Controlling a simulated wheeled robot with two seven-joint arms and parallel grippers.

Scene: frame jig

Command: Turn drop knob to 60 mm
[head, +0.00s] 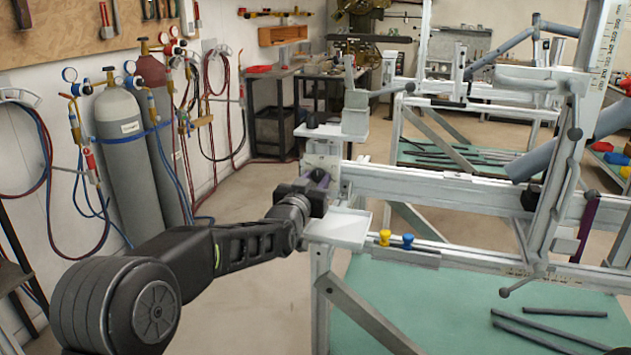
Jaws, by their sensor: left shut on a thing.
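The frame jig's long pale beam (430,188) runs across the right half of the head view. My left gripper (320,182) is at the beam's left end, against the pale carriage (322,160) above a small white tray (340,226). It is shut on what appears to be the drop knob, which the gripper and wrist almost wholly hide. The knob's setting cannot be read from here. A tall scale plate (605,45) stands at the upper right, too small to read. My right gripper is out of view.
A yellow piece (384,237) and a blue piece (407,241) stand on the jig's lower rail. Dark tubes (545,330) lie on the green surface below. Gas cylinders (122,145) and hoses line the left wall. The floor between wall and jig is clear.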

